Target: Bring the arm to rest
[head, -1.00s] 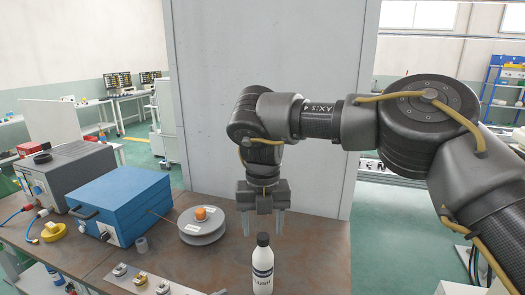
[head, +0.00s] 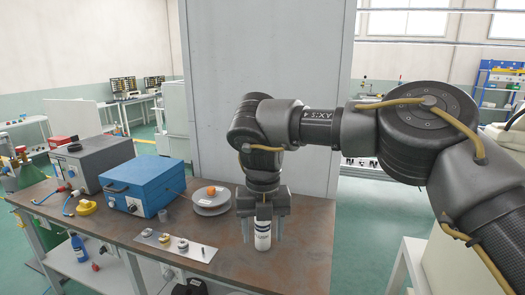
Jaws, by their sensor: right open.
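My right gripper (head: 263,230) points straight down over the right part of the workbench (head: 305,240). My right arm reaches in from the right. My left gripper does not show.
A spool with an orange top (head: 211,206), a blue box (head: 145,187) and a grey unit (head: 92,161) stand to the left on the bench. A metal plate with fittings (head: 175,246) lies near the front edge. A tall grey panel (head: 265,75) rises behind.

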